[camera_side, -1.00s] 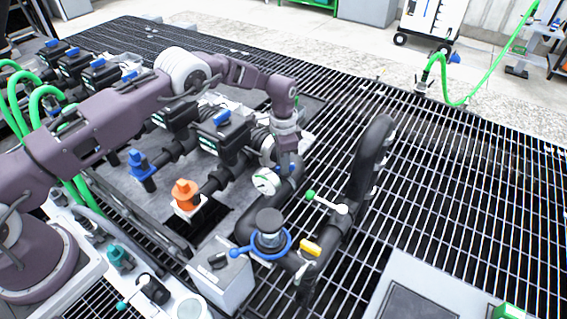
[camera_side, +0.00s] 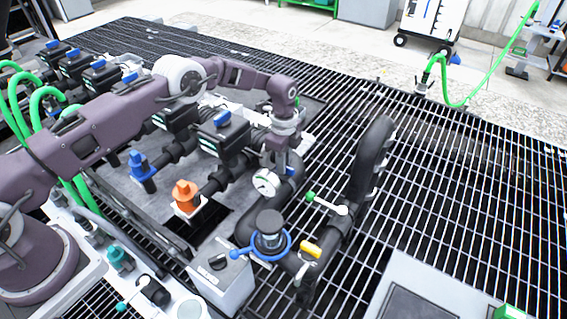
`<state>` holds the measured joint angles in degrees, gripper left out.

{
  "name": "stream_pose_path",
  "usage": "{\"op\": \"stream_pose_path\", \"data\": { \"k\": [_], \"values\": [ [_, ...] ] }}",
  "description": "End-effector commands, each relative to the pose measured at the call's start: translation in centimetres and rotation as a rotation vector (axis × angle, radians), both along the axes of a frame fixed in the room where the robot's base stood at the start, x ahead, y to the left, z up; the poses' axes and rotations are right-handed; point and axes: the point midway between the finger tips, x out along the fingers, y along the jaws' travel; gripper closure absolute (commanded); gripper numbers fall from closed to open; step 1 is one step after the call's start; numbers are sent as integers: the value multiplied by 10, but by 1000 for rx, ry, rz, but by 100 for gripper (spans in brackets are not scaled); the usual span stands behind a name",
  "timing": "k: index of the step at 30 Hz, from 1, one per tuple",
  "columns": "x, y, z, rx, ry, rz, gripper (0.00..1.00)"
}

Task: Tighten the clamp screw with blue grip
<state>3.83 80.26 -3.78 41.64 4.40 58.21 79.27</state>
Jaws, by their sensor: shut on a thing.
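My gripper (camera_side: 288,163) points down at the black pipe, just right of the round white gauge (camera_side: 266,183). Its fingers are shut on the clamp screw with the blue grip (camera_side: 291,171). Only a small part of the blue shows below the fingers; the screw's shaft and the clamp are mostly hidden by the gripper and pipe.
A blue ring handle (camera_side: 270,245), a yellow grip (camera_side: 311,249) and a green-tipped lever (camera_side: 328,204) sit on the pipework in front. A tall black pipe bend (camera_side: 370,155) rises to the right. Orange (camera_side: 186,194) and blue (camera_side: 142,165) fittings stand left. Open grating (camera_side: 470,200) lies right.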

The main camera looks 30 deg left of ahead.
Motion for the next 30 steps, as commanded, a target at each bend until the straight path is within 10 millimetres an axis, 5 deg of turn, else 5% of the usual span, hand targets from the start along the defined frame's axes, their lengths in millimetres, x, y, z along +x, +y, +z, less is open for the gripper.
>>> {"op": "stream_pose_path", "data": {
  "k": [22, 23, 26, 30],
  "values": [
    [2, -1, 1, -2, -4, -86, 100],
    [2, -1, 1, -2, -4, -86, 84],
    [1, -1, 1, -1, -3, -85, 65],
    [1, 0, 1, -1, -2, -84, 65]
  ]
}}
